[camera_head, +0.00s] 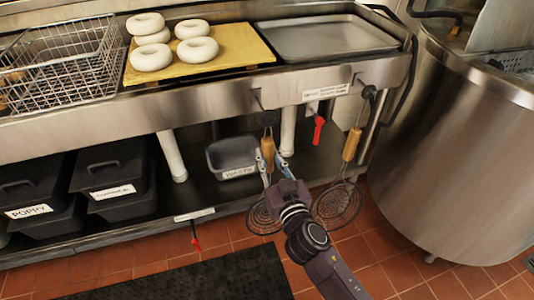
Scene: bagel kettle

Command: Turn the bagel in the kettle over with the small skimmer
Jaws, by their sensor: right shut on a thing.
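The small skimmer (267,146), with a wooden handle, hangs upright from a hook under the counter's front edge. Its round wire mesh (262,217) is low down, partly behind my right arm. My right gripper (270,164) is shut on the handle's lower part. A second, larger-looking skimmer (352,144) hangs to the right, its mesh (338,205) beside my arm. The big steel kettle (450,150) stands at the right. Its inside is mostly out of view and I see no bagel in it. My left gripper is not in view.
Pale bagels (151,57) lie on a yellow board (230,68) on the counter. A wire basket (60,65) stands left of it and a bare metal tray (325,40) right. Dark bins (108,175) and a grey tub (230,157) sit below. Red valve handles (318,128) hang near.

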